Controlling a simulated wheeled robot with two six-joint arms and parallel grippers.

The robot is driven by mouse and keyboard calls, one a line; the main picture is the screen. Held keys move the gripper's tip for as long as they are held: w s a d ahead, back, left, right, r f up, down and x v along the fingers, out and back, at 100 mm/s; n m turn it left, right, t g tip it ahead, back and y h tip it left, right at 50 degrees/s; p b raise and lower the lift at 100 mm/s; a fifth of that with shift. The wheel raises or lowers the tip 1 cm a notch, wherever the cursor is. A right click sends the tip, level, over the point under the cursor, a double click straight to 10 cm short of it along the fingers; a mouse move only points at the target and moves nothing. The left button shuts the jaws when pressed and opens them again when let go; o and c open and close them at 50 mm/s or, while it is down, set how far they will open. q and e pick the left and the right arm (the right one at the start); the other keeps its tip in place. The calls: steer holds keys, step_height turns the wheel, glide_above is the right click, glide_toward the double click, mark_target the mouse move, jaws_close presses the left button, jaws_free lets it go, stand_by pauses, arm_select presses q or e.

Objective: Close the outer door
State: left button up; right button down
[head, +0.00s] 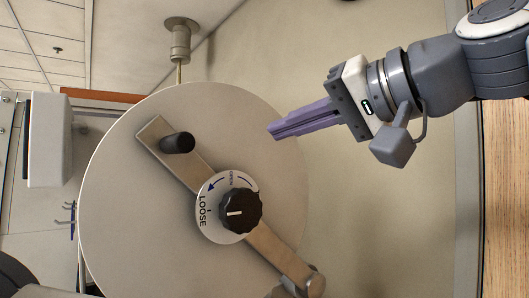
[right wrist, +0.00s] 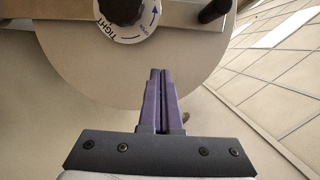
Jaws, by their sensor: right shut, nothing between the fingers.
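The outer door (head: 120,200) is a large round beige disc that fills the middle of the head view. A flat metal bar (head: 190,160) crosses it, with a black peg handle (head: 178,143) near one end and a hinge-like joint (head: 312,284) at the other. A black knob (head: 240,210) sits on a dial marked LOOSE and OPEN. My right gripper (head: 271,131) is shut and empty, its purple fingers in front of the disc's right edge. The right wrist view shows the door (right wrist: 85,70) beyond the shut fingers (right wrist: 160,75). My left gripper is not in view.
A metal fitting (head: 180,42) on a thin rod stands above the door. A pale box (head: 48,140) is at the left. A plain beige surface (head: 400,220) lies right of the door, with a wooden strip (head: 505,200) at the far right.

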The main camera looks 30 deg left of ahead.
steer(key=r, duration=0.1)
steer(key=p, duration=0.5)
glide_toward(207, 158)
steer(key=w+a, duration=0.1)
steer(key=w+a+r, duration=0.1)
steer(key=a, duration=0.1)
steer(key=w+a+r, duration=0.1)
steer(key=shift+w+a+r, duration=0.1)
steer(key=shift+w+a, duration=0.1)
steer(key=shift+w, duration=0.15)
steer(key=shift+s+a+f, duration=0.2)
steer(key=shift+s+f, duration=0.25)
steer(key=shift+f, duration=0.15)
steer(key=shift+s+a+f, duration=0.25)
steer(key=shift+s+f, duration=0.2)
steer(key=shift+f, duration=0.2)
steer(key=shift+s+a+f, duration=0.2)
steer(key=shift+s+f, duration=0.15)
steer(key=shift+f, duration=0.1)
